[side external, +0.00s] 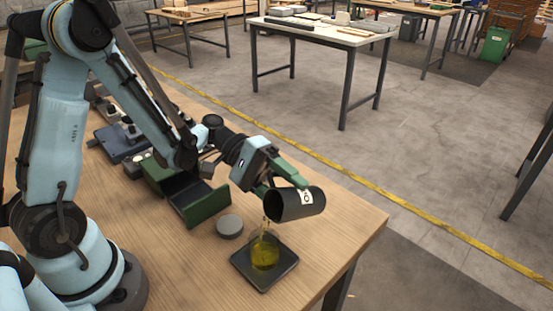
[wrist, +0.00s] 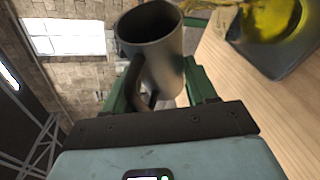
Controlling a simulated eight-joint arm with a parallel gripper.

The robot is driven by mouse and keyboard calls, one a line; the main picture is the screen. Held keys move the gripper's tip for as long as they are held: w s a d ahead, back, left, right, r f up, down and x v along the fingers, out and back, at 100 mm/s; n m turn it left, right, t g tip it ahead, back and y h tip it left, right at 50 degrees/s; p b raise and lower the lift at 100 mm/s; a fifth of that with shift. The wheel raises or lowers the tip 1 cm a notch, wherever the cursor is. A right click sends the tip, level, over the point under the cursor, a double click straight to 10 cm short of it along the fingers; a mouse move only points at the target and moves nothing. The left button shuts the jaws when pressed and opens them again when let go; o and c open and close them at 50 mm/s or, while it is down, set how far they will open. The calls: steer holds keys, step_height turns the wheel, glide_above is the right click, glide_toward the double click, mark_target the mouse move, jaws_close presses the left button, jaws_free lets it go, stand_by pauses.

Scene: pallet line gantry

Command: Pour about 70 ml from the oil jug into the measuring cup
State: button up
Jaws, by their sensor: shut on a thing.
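The oil jug (side external: 303,204), a dark grey mug-like vessel with a white label, is tipped onto its side with its mouth to the left. My gripper (side external: 284,187), with green fingers, is shut on it and holds it above the table. A thin yellow stream seems to run from its lip into the clear measuring cup (side external: 264,250), which stands upright below and holds yellow oil. In the wrist view the jug (wrist: 165,60) and its handle sit between my fingers (wrist: 160,88). The cup (wrist: 270,18) is partly cut off at the top right. I cannot read its level.
The cup stands on a black square plate (side external: 257,281) near the table's (side external: 340,232) corner. A round grey disc (side external: 229,227) lies beside it. An open green box (side external: 203,204) and a dark blue case (side external: 117,144) are further left, under my arm.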

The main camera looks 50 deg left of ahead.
steer(key=shift+r+m, duration=0.25)
steer(key=shift+m, duration=0.05)
steer(key=shift+w+f+n+g, duration=0.1)
steer(key=shift+f+n+g, duration=0.3)
steer(key=shift+f+n, duration=0.55)
steer(key=shift+r, duration=0.2)
stand_by(0.4)
steer(key=shift+w+d+f+n+g+y, duration=0.1)
steer(key=shift+w+f+n+g+y, duration=0.2)
steer(key=shift+n+g, duration=0.5)
steer(key=shift+w+d+f+n+g+y, duration=0.1)
steer(key=shift+w+f+n+g+y, duration=0.3)
steer(key=shift+n, duration=0.65)
steer(key=shift+s+r, duration=0.1)
steer(key=shift+s, duration=0.05)
